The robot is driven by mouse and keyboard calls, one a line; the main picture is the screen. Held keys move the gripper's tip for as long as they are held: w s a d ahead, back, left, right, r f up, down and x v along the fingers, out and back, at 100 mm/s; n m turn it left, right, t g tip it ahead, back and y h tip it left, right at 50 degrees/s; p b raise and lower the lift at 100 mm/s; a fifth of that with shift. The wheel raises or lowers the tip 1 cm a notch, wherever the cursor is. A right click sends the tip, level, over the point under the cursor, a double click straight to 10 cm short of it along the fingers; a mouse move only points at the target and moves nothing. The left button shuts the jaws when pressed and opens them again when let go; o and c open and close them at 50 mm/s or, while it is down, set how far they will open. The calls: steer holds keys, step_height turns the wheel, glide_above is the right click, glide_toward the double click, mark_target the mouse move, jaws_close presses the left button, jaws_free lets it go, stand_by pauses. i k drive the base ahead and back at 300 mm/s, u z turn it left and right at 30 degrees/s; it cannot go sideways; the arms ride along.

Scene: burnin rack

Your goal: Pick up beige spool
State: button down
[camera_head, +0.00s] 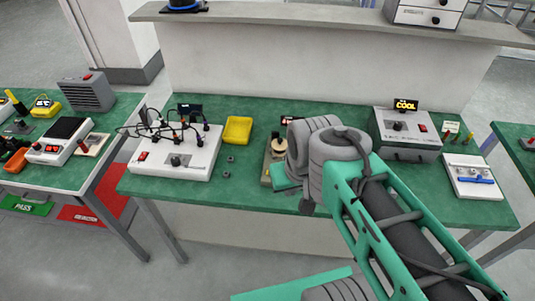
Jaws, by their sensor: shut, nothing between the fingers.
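A small beige spool (278,147) stands at the middle of the green workbench (250,190), on a grey-beige base with a dark upright part. My arm (345,160) reaches in from the lower right, and its grey joints cover the area just right of the spool. My gripper's fingers are hidden behind the arm, so their distance from the spool cannot be told.
A white tester with black leads (176,158) and a yellow tray (237,130) stand left. Two small grey nuts (226,174) lie nearby. A grey box with a COOL display (407,135) and a white tray with a blue item (473,178) stand right.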

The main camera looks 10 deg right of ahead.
mark_target(279, 145)
steer(key=u, duration=0.8)
steer(key=i, duration=0.65)
steer(key=z, duration=0.8)
steer(key=k, duration=1.2)
steer(key=z, duration=0.45)
steer(key=i, duration=1.5)
steer(key=u, duration=0.3)
